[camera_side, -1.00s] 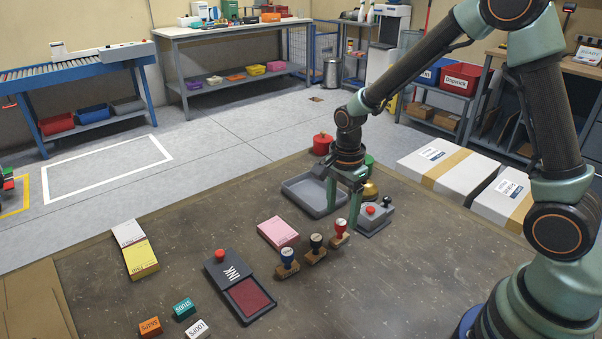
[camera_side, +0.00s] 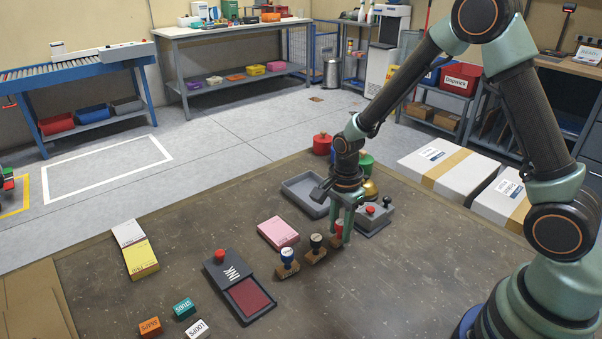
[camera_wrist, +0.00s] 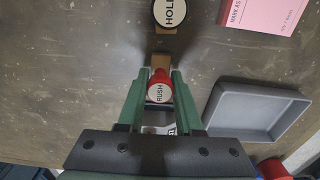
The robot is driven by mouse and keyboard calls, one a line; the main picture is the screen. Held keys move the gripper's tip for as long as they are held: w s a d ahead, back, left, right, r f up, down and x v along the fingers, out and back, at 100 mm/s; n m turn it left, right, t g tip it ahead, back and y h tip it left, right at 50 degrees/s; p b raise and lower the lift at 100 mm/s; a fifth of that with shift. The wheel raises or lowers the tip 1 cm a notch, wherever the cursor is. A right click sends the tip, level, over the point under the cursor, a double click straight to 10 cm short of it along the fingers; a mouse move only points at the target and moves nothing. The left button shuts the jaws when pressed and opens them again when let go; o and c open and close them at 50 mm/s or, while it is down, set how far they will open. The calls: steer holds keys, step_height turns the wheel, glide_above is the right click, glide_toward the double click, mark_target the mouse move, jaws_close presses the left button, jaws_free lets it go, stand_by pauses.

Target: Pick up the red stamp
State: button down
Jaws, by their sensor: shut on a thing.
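The red stamp (camera_wrist: 159,90) has a red handle with a pale round label reading RUSH and a wooden base. In the wrist view it stands between my gripper's (camera_wrist: 160,80) two green fingers. In the side view my gripper (camera_side: 341,232) is lowered around the red stamp (camera_side: 339,229), shut on its handle, and the fingers hide part of it. The wooden base is at table level; I cannot tell whether it is lifted. The black-handled stamp (camera_side: 316,243) stands just left of it, with the blue-handled stamp (camera_side: 287,258) further left.
A grey tray (camera_side: 300,199) lies behind, and a grey device with a red button (camera_side: 372,211) stands close right. A pink pad (camera_side: 278,232) and an ink pad box (camera_side: 250,299) lie to the left.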

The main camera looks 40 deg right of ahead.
mark_target(341, 222)
steer(key=shift+r, duration=0.1)
step_height(341, 222, up, 20)
stand_by(0.5)
